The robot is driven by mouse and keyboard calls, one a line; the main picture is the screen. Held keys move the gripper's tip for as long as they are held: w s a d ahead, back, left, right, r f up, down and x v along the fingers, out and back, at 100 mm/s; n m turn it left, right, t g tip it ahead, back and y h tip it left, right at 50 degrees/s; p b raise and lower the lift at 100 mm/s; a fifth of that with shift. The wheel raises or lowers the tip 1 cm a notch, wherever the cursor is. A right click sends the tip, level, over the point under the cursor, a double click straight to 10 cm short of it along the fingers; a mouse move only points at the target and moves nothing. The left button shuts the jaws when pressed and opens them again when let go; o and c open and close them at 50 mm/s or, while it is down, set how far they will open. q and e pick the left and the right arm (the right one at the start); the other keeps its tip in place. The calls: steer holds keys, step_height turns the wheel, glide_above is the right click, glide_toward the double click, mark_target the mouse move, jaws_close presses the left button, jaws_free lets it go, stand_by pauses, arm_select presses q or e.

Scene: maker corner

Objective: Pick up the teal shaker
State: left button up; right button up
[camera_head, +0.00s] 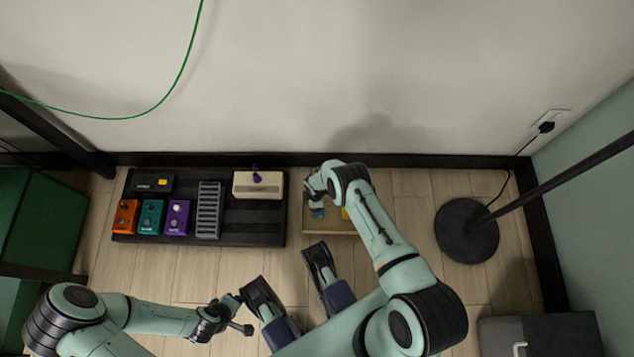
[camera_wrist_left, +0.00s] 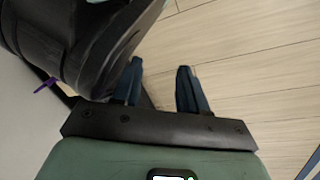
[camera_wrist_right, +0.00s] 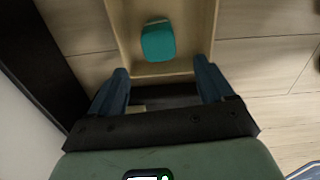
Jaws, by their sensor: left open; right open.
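The teal shaker (camera_wrist_right: 158,42) lies in a shallow wooden tray (camera_wrist_right: 206,28) in the right wrist view. It is a rounded teal block with a pale strip along its far edge. My right gripper (camera_wrist_right: 161,70) is open, and the shaker is ahead of the gap between its fingers, apart from them. In the head view my right gripper (camera_head: 316,200) is over the left part of the tray (camera_head: 328,227), and my arm hides much of it. My left gripper (camera_head: 240,314) is open and empty, low over the floor; its spread fingers show in the left wrist view (camera_wrist_left: 160,68).
A black pedalboard (camera_head: 255,228) with several coloured pedals stands left of the tray. A yellow thing (camera_head: 345,213) shows in the tray beside my right arm. A round dark stand base (camera_head: 467,231) is to the right. A grey cabinet (camera_head: 555,336) is at lower right.

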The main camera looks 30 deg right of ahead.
step_height(320, 180, down, 3)
steer(key=shift+r+b, duration=0.2)
steer(key=shift+b, duration=0.2)
steer(key=f, duration=0.1)
steer(key=f+b, duration=0.1)
steer(key=f, duration=0.1)
steer(key=f+b, duration=0.1)
steer(key=shift+s+d+f, duration=0.15)
steer(key=shift+d+f, duration=0.25)
steer(key=shift+f+b, duration=0.2)
steer(key=shift+b, duration=0.15)
arm_select(q)
steer(key=s+f+g, duration=0.2)
steer(key=s+f, duration=0.2)
steer(key=s, duration=0.3)
steer(key=shift+s+a+f+n+g, duration=0.25)
steer(key=shift+a+n+g, duration=0.05)
steer(key=shift+a+g, duration=0.1)
arm_select(e)
steer(key=c, duration=1.1)
